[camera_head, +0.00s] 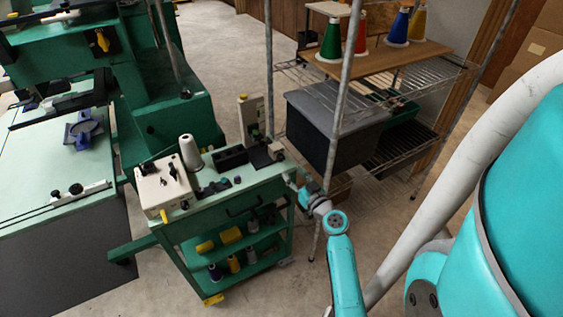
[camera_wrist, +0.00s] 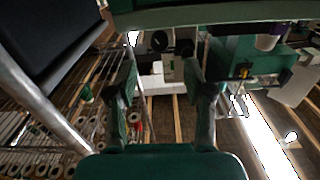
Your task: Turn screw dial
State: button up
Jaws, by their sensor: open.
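A small pale device with a dark round knob, which looks like the screw dial (camera_wrist: 159,41), shows between and beyond my fingers in the wrist view. In the head view my gripper is small and partly unclear at the cart's right edge.
The green cart (camera_head: 240,198) carries a white control box (camera_head: 165,188), a white thread cone (camera_head: 190,153) and black trays. A wire shelf with a dark bin (camera_head: 335,125) and coloured cones stands close behind right. A metal post (camera_head: 345,95) rises near my arm.

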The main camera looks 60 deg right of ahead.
aim_at(283, 159)
jog(key=x, duration=0.7)
jog(key=shift+w+d, duration=0.15)
grip_shut()
